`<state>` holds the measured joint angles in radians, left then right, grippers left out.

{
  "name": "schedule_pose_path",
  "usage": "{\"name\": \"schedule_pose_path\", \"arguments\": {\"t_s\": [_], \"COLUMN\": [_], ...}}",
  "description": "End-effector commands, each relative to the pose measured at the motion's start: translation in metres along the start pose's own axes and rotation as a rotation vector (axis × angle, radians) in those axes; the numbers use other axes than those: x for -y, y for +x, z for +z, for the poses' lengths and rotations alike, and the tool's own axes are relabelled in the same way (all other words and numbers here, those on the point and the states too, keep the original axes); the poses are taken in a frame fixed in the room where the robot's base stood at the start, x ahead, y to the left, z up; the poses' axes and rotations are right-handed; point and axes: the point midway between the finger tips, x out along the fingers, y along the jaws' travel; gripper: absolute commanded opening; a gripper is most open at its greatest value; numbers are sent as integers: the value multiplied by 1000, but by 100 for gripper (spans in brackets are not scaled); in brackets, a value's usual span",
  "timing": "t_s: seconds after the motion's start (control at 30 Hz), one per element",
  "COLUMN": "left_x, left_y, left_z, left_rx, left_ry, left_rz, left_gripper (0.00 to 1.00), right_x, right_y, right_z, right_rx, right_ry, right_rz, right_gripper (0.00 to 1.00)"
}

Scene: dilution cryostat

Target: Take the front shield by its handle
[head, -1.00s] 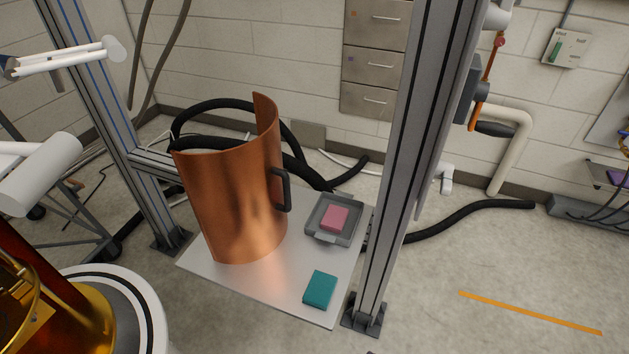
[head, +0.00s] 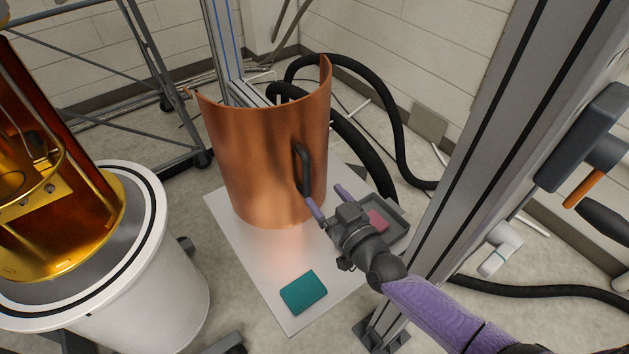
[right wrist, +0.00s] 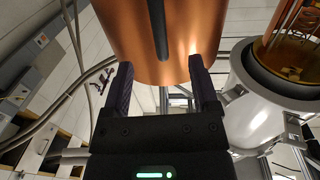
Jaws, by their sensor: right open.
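The front shield (head: 255,165) is a curved copper half-cylinder standing upright on a pale plate. Its dark vertical handle (head: 304,170) is on the right part of its outer face. My right gripper (head: 326,202) is open and empty, just below and to the right of the handle. In the right wrist view the copper shield (right wrist: 185,40) fills the top middle. The dark handle (right wrist: 158,28) shows ahead of and between the two open fingers (right wrist: 158,85), not clasped. My left gripper is not in view.
A teal block (head: 304,292) lies on the pale plate (head: 262,258). A grey tray (head: 398,226) with a pink block (head: 378,221) is partly behind my right gripper. A metal upright (head: 470,165) stands right; a white vessel (head: 165,290) stands left. Black hoses (head: 395,120) run behind.

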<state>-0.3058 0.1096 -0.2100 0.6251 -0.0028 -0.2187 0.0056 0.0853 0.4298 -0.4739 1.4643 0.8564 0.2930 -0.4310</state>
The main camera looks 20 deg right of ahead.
Motion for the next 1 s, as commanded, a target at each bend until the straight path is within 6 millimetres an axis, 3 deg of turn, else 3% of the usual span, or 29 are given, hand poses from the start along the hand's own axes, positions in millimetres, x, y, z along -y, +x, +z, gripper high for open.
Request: {"name": "schedule_pose_path", "arguments": {"t_s": [0.3,0.5,0.9,1.0], "left_x": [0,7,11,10], "left_y": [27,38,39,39], "left_z": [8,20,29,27], "left_rx": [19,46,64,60], "left_ry": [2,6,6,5], "left_rz": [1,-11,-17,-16], "left_gripper": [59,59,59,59], "right_x": [0,0,0,0], "right_y": [54,78,86,86], "right_z": [4,3,1,1], "right_rx": [0,1,2,3], "right_ry": [0,1,0,0], "right_rz": [0,0,0,0], "right_gripper": [76,76,76,57]}}
